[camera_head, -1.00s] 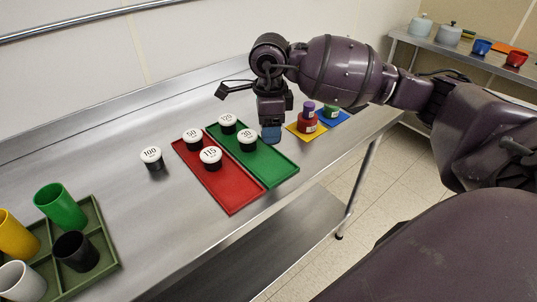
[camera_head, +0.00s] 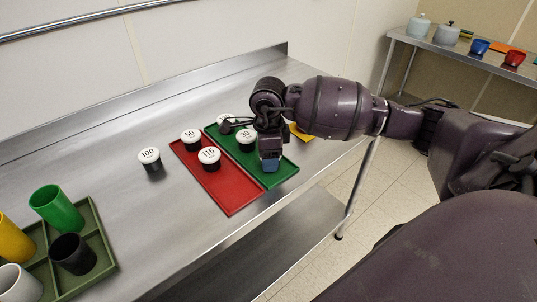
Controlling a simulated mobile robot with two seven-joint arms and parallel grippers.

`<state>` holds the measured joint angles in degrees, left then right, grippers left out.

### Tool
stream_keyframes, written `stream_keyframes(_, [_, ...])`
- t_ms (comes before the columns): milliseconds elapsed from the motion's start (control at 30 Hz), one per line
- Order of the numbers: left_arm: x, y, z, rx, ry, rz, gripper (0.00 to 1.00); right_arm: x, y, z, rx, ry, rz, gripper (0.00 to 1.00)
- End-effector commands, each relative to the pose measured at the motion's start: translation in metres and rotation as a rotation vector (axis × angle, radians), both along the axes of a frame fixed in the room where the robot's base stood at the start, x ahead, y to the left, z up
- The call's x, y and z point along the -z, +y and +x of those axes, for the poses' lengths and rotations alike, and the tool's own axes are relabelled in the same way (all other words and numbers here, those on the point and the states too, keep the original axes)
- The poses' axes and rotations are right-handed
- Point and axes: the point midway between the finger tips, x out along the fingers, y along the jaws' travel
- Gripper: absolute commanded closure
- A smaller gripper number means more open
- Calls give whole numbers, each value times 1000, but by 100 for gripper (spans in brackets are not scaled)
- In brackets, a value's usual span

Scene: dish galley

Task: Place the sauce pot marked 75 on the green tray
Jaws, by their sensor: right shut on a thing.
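The green tray (camera_head: 283,178) lies on the steel table, right of and against the red tray (camera_head: 231,198). A white-lidded pot marked 30 (camera_head: 247,136) stands on the green tray. Another white-lidded pot (camera_head: 224,119) at its far end is partly covered by my right gripper. My right gripper (camera_head: 269,163) points down over the near right part of the green tray, just right of the pot marked 30. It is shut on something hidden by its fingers. I see no lid marked 75. My left gripper is out of view.
Pots marked 50 (camera_head: 190,136) and 115 (camera_head: 209,156) stand on the red tray. A pot marked 100 (camera_head: 149,156) stands on bare table to the left. A green divided crate (camera_head: 106,262) with cups is front left. A yellow mat (camera_head: 301,134) shows behind my arm.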

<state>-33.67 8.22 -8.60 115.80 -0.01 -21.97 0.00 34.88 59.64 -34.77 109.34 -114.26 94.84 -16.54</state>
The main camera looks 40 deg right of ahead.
Motion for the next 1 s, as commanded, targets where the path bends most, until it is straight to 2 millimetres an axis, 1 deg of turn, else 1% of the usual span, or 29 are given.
stream_keyframes(167, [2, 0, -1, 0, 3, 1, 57, 4, 0, 0, 0, 1, 0, 66])
stream_keyframes(200, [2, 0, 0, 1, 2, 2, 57, 4, 0, 0, 0, 1, 0, 39])
stream_keyframes(333, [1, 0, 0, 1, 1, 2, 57, 3, 0, 0, 0, 0, -1, 19])
stream_keyframes(367, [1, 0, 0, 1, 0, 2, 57, 3, 0, 0, 0, 0, 0, 17])
stream_keyframes(633, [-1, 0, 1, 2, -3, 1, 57, 2, 0, 0, 0, 0, 0, 17])
stream_keyframes(767, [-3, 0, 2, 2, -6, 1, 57, -7, 0, 1, 0, -3, -1, 17])
stream_keyframes(867, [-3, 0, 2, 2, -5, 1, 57, -21, 0, 1, 1, -4, -1, 17])
stream_keyframes(1000, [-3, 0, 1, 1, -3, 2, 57, -48, 0, 1, -1, -6, -2, 17])
